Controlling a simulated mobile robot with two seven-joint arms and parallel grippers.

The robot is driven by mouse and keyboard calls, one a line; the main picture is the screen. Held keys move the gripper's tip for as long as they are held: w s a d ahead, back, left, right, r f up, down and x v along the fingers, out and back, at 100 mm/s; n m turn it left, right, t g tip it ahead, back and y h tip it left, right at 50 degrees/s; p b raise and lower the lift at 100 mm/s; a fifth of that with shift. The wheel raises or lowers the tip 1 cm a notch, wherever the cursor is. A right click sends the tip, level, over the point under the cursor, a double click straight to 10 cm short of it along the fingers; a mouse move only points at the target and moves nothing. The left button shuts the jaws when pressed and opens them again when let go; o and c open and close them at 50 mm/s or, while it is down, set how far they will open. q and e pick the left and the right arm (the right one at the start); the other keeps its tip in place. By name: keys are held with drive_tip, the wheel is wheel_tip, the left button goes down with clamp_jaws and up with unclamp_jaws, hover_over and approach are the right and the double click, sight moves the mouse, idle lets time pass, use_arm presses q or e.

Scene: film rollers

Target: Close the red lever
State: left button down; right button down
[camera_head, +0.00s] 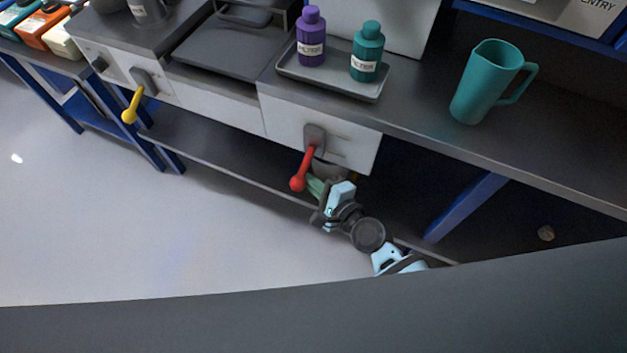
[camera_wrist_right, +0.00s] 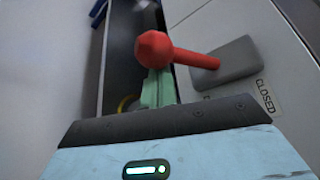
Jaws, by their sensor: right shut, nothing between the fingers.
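The red lever (camera_head: 303,171) sticks out from a grey mount on the white front panel of the counter. In the head view it points down and slightly left, with a round knob at its end. In the right wrist view the red lever (camera_wrist_right: 190,56) runs left from its mount, and the word CLOSED (camera_wrist_right: 265,96) is printed on the panel beside the mount. My right gripper (camera_head: 317,186) is shut and empty, with its pale green fingers just below and right of the knob. In the wrist view the knob partly hides the fingertips (camera_wrist_right: 158,80); I cannot tell whether they touch it. My left gripper is not in view.
A yellow lever (camera_head: 132,106) sits on another panel to the left. On the counter are a tray (camera_head: 333,82) with a purple bottle (camera_head: 311,37) and a teal bottle (camera_head: 367,52), and a teal jug (camera_head: 488,82). A dark shelf (camera_head: 215,148) runs below. The floor in front is clear.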

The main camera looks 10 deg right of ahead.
use_arm(q)
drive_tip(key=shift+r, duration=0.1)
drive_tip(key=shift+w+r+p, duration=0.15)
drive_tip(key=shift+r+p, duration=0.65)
drive_tip(key=shift+p, duration=0.05)
use_arm(e)
drive_tip(key=shift+s+a+r+m+g, duration=0.1)
drive_tip(key=shift+s+r+m+g, duration=0.05)
drive_tip(key=shift+r+m+g, duration=0.2)
